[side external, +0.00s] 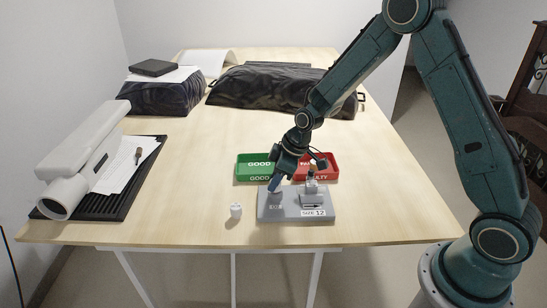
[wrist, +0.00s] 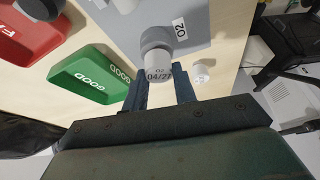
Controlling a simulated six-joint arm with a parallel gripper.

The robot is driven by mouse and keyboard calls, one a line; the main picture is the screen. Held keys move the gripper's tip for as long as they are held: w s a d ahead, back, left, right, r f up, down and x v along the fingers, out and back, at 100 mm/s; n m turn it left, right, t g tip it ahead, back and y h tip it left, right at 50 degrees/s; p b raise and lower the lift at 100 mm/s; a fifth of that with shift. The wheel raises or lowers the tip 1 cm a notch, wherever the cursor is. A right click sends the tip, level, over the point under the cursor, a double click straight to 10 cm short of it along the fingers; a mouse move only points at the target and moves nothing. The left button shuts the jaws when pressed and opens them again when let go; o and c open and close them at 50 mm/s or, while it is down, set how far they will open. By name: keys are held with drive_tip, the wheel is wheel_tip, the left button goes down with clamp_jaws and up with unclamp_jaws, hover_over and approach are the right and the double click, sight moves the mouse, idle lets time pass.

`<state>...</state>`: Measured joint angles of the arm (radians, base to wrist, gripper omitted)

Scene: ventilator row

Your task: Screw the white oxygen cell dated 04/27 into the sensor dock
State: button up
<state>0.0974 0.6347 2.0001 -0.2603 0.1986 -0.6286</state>
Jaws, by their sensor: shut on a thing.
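The white oxygen cell (wrist: 158,73), marked O2 and 04/27, is between the fingers of my gripper (wrist: 164,92) in the wrist view. My gripper (side external: 275,186) is shut on it and points down over the left part of the grey sensor dock (side external: 294,216). The cell's far end meets a round grey collar (wrist: 155,38) on the dock plate (wrist: 196,12); I cannot tell whether it is threaded in. In the side view my fingers hide the cell. A small white piece (side external: 236,211) stands on the table left of the dock; it also shows in the wrist view (wrist: 201,75).
A green GOOD tray (side external: 255,167) and a red FAULTY tray (side external: 326,168) lie just behind the dock. A metal fitting (side external: 312,193) rises from the dock's right half. A white device (side external: 85,160) on a black mat (side external: 118,209) stands left.

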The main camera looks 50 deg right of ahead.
drive_tip(key=shift+m, duration=0.6)
idle(0.3)
drive_tip(key=m+h, duration=0.1)
drive_tip(key=m, duration=0.2)
drive_tip(key=shift+t, duration=0.4)
drive_tip(key=shift+m+h, duration=0.8)
drive_tip(key=shift+m, duration=0.7)
drive_tip(key=o, duration=0.9)
